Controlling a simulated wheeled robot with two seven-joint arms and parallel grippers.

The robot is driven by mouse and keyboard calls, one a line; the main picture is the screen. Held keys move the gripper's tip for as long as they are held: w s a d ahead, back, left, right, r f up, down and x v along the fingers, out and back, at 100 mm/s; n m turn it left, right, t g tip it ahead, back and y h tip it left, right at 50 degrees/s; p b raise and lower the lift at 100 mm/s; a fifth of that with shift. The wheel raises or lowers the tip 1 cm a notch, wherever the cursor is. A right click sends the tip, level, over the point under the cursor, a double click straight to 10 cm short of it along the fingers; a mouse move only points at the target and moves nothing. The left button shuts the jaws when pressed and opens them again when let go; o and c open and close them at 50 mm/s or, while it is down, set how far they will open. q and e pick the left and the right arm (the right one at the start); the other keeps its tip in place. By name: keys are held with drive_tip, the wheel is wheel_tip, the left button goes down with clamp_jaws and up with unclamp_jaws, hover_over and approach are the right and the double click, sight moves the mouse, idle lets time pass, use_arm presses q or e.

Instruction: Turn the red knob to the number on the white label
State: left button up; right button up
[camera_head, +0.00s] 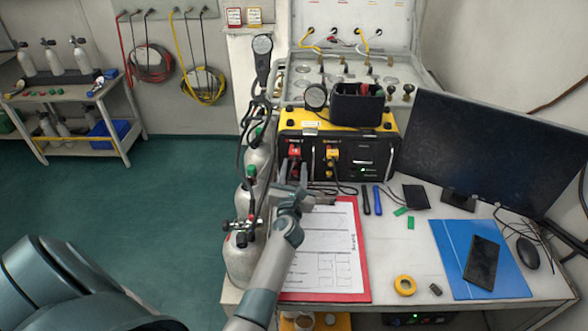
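The yellow and black air panel box (342,145) stands at the back of the table. A red knob (294,151) is at the left of its front face, with a yellow knob (332,153) to its right. A small white label (310,125) sits near the box's top edge; its writing is too small to read. My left gripper (293,171) is just below and in front of the red knob. Its two fingers point toward the panel with a gap between them, and it looks empty. Contact with the knob cannot be told. My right gripper is not in view.
Grey cylinders (240,262) with valves stand left of the table. A red clipboard (363,272) with papers lies under my arm. A monitor (490,145), blue folder (455,262), and yellow tape roll (405,285) are to the right. Cables lie before the panel.

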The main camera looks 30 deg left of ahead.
use_arm(q)
clamp_jaws()
